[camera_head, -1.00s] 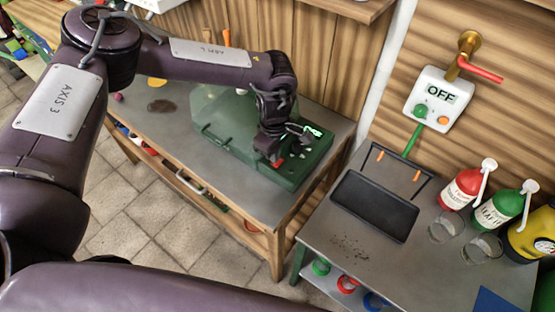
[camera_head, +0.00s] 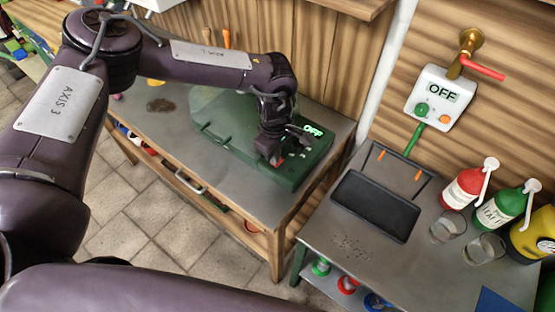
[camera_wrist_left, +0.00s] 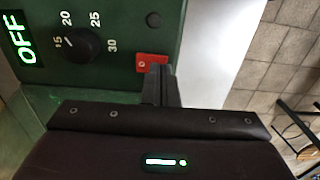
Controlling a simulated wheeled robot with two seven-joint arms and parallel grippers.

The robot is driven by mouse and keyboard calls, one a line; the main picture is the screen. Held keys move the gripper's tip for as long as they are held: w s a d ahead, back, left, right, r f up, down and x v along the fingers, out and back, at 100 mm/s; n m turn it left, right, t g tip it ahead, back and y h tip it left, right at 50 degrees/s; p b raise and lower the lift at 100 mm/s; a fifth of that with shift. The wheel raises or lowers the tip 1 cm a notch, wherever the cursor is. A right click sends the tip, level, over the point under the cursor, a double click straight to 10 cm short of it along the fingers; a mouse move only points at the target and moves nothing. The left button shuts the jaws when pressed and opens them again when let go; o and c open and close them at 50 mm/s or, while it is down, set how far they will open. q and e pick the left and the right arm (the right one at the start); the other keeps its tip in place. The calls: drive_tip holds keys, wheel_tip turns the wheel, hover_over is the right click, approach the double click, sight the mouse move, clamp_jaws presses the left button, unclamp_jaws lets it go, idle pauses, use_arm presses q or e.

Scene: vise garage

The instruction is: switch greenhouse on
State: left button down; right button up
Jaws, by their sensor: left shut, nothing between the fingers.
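The greenhouse (camera_head: 220,140) is a dark green box with a translucent green cover on the left table. Its lit display (camera_head: 313,130) reads OFF, and the display also shows in the left wrist view (camera_wrist_left: 20,38). A red rocker switch (camera_wrist_left: 148,62) with a small mark sits on the panel, beside a black dial (camera_wrist_left: 80,46) numbered 15 to 30. My left gripper (camera_head: 276,158) is shut and empty at the panel. In the left wrist view its fingertips (camera_wrist_left: 159,72) are at the switch's right part and hide some of it; contact cannot be told. My right gripper is out of view.
A wall box (camera_head: 440,97) also reads OFF, with green and orange buttons, below a brass tap with a red handle (camera_head: 484,67). The right table holds a black tray (camera_head: 375,205) and several bottles. A gap separates the tables.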

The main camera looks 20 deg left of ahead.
use_arm(q)
drive_tip(key=shift+f+b, duration=0.3)
drive_tip(key=shift+f, duration=0.1)
drive_tip(key=shift+r, duration=0.2)
drive_tip(key=shift+r+p, duration=2.4)
drive_tip(key=shift+r, duration=1)
drive_tip(key=shift+f, duration=0.1)
